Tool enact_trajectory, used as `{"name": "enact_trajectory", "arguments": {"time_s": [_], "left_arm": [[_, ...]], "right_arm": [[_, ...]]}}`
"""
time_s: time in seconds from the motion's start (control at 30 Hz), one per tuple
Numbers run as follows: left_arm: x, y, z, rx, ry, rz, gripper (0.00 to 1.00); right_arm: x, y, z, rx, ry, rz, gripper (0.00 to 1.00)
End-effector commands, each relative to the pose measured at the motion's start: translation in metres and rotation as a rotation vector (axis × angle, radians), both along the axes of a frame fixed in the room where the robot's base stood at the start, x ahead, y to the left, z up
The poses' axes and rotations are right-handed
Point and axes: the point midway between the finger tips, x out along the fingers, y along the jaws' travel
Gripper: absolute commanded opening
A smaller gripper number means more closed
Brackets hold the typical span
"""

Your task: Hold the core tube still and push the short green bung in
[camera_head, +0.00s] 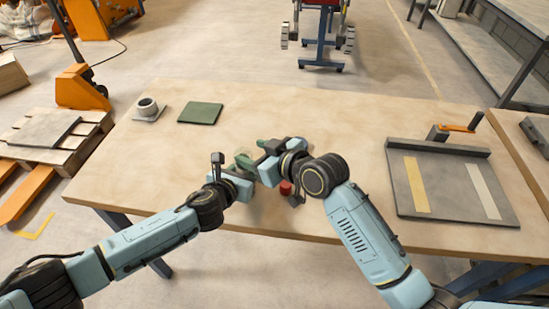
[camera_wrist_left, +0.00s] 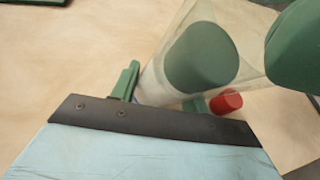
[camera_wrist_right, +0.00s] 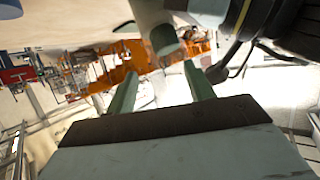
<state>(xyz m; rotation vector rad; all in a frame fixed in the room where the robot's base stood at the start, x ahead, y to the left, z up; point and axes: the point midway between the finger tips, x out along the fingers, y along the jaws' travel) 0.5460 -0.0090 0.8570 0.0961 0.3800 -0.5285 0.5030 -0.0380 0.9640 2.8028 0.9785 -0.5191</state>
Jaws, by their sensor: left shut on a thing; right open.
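The clear core tube (camera_wrist_left: 178,30) slants between the fingers of my left gripper (camera_wrist_left: 160,92), which is shut on it. A green bung (camera_wrist_left: 203,57) shows inside the tube's near end, with pale material behind it. In the head view, my left gripper (camera_head: 245,168) and the tube are partly covered by my right gripper (camera_head: 266,150), close beside them. In the right wrist view, my right gripper (camera_wrist_right: 160,82) is open with nothing between its fingers. A cylinder with a green end (camera_wrist_right: 163,38) lies just beyond its fingertips. I cannot tell how deep the bung sits.
A red bung (camera_head: 286,188) stands on the table (camera_head: 330,120) near the front. A large green shape (camera_wrist_left: 300,45) is close to the left wrist camera, unidentified.

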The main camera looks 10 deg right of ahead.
Motion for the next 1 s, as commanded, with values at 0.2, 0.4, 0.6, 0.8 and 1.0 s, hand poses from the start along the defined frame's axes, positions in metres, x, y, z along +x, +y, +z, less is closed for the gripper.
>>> {"name": "enact_trajectory", "arguments": {"time_s": [0.2,0.4,0.6,0.8,1.0], "left_arm": [[0.008,0.011,0.0,0.007,-0.001,0.026,0.1],[0.007,0.011,0.0,0.007,-0.002,0.025,0.1],[0.007,0.011,0.001,0.007,-0.003,0.025,0.1],[0.008,0.01,0.002,0.007,-0.004,0.024,0.1],[0.008,0.01,0.002,0.007,-0.004,0.024,0.58]], "right_arm": [[-0.031,-0.028,0.002,-0.022,0.026,-0.004,0.51],[-0.045,-0.039,0.013,-0.014,0.022,-0.004,0.51],[-0.048,-0.041,0.017,-0.011,0.02,-0.004,0.51],[-0.047,-0.04,0.018,-0.009,0.019,-0.004,0.51],[-0.047,-0.04,0.018,-0.008,0.018,-0.004,0.51]]}}
